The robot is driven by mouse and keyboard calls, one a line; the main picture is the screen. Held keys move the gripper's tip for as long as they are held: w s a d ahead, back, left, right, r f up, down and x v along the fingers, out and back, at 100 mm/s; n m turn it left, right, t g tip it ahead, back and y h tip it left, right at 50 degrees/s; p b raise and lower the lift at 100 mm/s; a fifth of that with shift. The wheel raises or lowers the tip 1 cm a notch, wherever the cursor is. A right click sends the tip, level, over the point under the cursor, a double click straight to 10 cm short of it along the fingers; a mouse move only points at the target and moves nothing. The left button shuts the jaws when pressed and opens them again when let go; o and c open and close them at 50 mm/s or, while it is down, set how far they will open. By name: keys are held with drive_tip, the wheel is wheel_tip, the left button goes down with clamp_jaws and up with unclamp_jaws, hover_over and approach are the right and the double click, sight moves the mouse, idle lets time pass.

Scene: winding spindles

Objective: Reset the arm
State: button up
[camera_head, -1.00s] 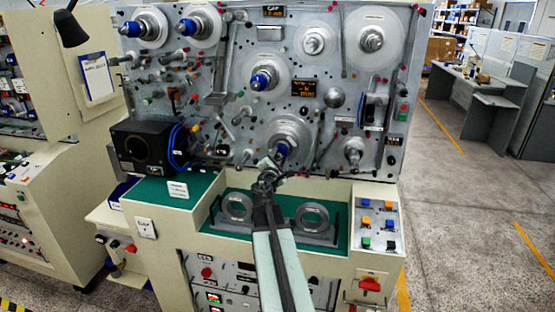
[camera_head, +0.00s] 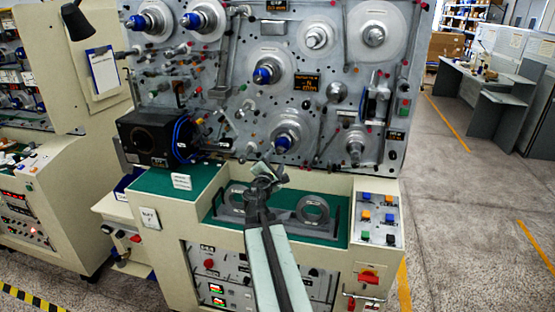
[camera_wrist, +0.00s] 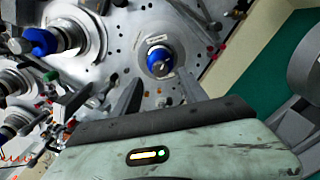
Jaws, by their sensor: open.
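My gripper (camera_head: 264,174) is in front of the winding machine, over the green recessed tray (camera_head: 340,230) and below the lower blue-capped spindle (camera_head: 284,140). In the wrist view my gripper (camera_wrist: 158,92) has its two grey fingers apart, with nothing visible between them. Beyond the fingers, a blue-capped spindle (camera_wrist: 160,60) stands out from the grey panel, apart from them. My arm reaches up from the bottom of the head view.
Two grey rings on stands, including the right one (camera_head: 313,210), sit in the tray on either side of my gripper. A black box (camera_head: 148,140) stands at left and a button panel (camera_head: 378,218) at right. Open floor (camera_head: 450,240) lies to the right.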

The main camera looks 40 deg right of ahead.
idle(0.3)
drive_tip(key=w+a+f+m+y, duration=0.1)
drive_tip(key=w+a+f, duration=0.15)
drive_tip(key=a, duration=0.55)
drive_tip(key=w+a+f+m+y, duration=0.1)
drive_tip(key=w+a+f+y, duration=0.1)
drive_tip(key=w+a, duration=0.35)
drive_tip(key=w+a+f+y, duration=0.1)
drive_tip(key=w+a+f, duration=0.1)
drive_tip(key=a, duration=0.7)
drive_tip(key=s+a+f+m+g+y, duration=0.3)
drive_tip(key=s+a+f+m, duration=0.1)
drive_tip(key=a, duration=0.4)
drive_tip(key=s+a+f+m+g+y, duration=0.3)
drive_tip(key=s+a+f, duration=0.3)
drive_tip(key=a, duration=0.3)
drive_tip(key=s+a+f+m+g+y, duration=0.3)
drive_tip(key=s+a+f+m+y, duration=0.2)
drive_tip(key=a, duration=0.4)
wheel_tip(320, 180, down, 2)
drive_tip(key=shift+s+f+g, duration=0.15)
drive_tip(key=shift+s+g, duration=0.15)
drive_tip(key=shift+s, duration=0.15)
